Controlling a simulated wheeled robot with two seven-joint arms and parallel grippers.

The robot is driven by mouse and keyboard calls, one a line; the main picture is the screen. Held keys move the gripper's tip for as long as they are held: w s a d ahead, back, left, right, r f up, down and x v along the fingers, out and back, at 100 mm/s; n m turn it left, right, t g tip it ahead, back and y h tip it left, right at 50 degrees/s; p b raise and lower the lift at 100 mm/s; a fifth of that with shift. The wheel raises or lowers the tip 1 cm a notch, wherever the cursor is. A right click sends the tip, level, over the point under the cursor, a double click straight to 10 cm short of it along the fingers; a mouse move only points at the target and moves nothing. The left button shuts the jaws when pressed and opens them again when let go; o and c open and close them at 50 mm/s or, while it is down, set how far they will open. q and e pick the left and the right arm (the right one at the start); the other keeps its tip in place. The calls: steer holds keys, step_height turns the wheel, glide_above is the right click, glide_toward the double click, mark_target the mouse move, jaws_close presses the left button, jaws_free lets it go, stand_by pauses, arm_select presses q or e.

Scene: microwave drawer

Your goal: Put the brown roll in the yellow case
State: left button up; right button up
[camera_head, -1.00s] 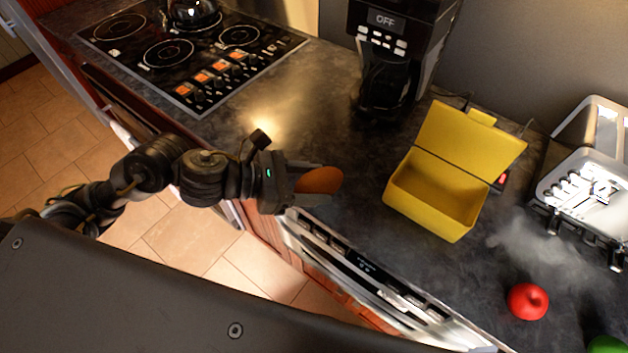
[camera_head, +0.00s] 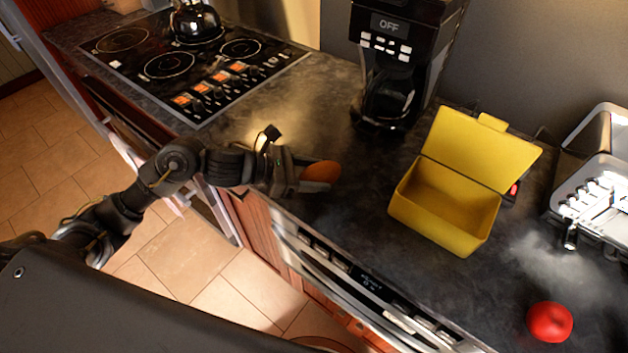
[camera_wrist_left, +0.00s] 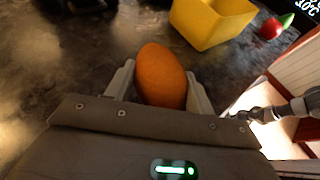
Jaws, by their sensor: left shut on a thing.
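The brown roll (camera_head: 322,172) is an orange-brown oval, held between the fingers of my left gripper (camera_head: 308,176). In the left wrist view the roll (camera_wrist_left: 162,76) sits between the two light grey fingers, its far end sticking out past them. The yellow case (camera_head: 440,212) stands on the counter to the right of the gripper, its lid raised at the back and its inside empty. Its yellow body also shows at the top of the left wrist view (camera_wrist_left: 212,22). The gripper and roll are apart from the case, to its left.
A coffee maker (camera_head: 392,70) stands behind, left of the case. A red apple (camera_head: 549,322) and a silver toaster (camera_head: 598,190) are to the right. The stovetop (camera_head: 190,62) with a kettle (camera_head: 194,22) is at the far left. Dark counter between gripper and case is clear.

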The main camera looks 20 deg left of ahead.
arm_select(q)
steer(key=f+p, duration=0.1)
steer(key=f, duration=0.2)
steer(key=shift+w+p, duration=0.2)
steer(key=shift+p, duration=0.1)
steer(key=shift+f, duration=0.2)
steer(key=shift+f, duration=0.1)
steer(key=shift+f, duration=0.1)
steer(key=o, duration=1)
steer(key=shift+b, duration=0.3)
steer(key=shift+c, duration=0.2)
